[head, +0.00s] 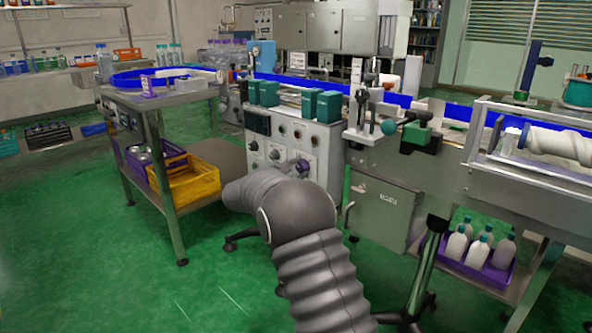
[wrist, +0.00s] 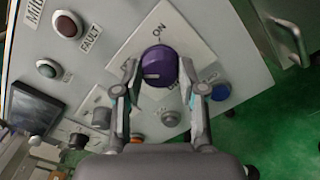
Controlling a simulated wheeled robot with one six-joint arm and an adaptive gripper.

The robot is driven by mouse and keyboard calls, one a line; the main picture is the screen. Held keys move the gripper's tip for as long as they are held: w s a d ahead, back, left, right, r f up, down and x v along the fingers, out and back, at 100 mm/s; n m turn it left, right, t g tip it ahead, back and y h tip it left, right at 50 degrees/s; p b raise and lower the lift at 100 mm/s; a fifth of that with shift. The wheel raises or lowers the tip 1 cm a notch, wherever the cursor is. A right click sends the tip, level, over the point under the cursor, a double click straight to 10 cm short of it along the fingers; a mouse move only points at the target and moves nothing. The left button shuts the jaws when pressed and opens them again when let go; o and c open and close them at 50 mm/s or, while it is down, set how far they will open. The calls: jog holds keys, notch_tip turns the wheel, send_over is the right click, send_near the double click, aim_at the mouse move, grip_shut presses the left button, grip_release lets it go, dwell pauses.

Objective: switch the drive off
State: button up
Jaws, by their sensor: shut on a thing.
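Other lettering on the plate is partly hidden by my fingers. A short light mark shows on the knob's lower left face. My gripper (wrist: 159,72) is shut on the knob, one finger on each side of it. In the head view the knob is small, at the front of the grey control cabinet (head: 325,140), and my arm hides much of that spot.
A dark screen (wrist: 33,108) is at the left. A yellow crate (head: 190,185) is on the cart's lower shelf. Green floor is open at the left front.

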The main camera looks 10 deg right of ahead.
jog(key=shift+f, duration=0.1)
jog(key=o, duration=1.1)
jog(key=shift+o, duration=0.2)
jog(key=shift+a, duration=0.1)
jog(key=shift+s+a, duration=0.2)
jog(key=shift+a, duration=0.05)
jog(key=v, duration=1.1)
jog(key=shift+s, duration=0.15)
jog(key=shift+a, duration=0.1)
